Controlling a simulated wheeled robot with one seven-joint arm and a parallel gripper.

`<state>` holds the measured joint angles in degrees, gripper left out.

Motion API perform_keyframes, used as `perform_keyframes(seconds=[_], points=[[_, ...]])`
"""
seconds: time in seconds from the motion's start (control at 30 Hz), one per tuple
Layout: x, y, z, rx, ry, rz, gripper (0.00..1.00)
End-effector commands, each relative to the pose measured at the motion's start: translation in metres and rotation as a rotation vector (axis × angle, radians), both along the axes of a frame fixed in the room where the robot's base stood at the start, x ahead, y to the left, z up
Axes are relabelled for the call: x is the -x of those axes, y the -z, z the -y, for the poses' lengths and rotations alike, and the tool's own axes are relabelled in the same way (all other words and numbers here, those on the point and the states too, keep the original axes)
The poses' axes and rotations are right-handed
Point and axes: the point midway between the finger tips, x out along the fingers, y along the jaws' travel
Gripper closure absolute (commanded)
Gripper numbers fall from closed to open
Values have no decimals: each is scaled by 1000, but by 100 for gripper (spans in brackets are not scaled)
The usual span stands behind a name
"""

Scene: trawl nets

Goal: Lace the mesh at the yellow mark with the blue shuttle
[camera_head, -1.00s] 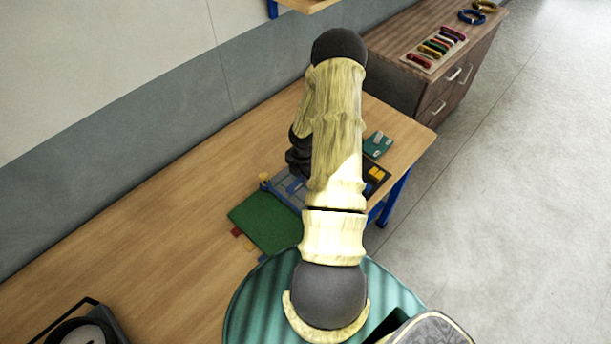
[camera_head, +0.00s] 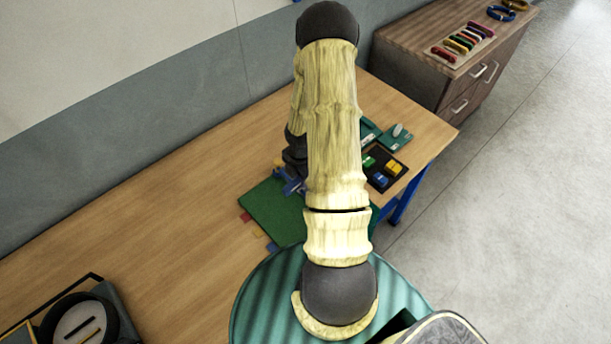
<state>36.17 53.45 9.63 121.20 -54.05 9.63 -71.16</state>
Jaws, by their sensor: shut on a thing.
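My gripper (camera_head: 294,172) shows only in part, as dark pieces to the left of my pale arm, low over the far end of the bench. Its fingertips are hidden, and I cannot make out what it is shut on. A blue shuttle-like piece (camera_head: 381,181) lies in a dark tray (camera_head: 404,158) to the right of my arm, with a green piece (camera_head: 369,161) and a yellow piece (camera_head: 394,168). The mesh and its yellow mark are not visible.
A teal card (camera_head: 396,143) with a pale piece lies behind the tray. Small coloured tabs (camera_head: 246,217) edge the mat. A dark round device (camera_head: 80,320) stands at front left. A wooden cabinet (camera_head: 425,60) stands beyond the bench. The bench's left stretch (camera_head: 150,225) is clear.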

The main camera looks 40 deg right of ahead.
Motion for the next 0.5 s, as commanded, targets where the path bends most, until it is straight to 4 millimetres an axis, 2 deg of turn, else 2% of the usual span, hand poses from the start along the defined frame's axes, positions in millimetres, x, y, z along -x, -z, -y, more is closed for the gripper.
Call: perform_keyframes(seconds=[0.5], points=[[2,2,-38,0,-2,1,100]])
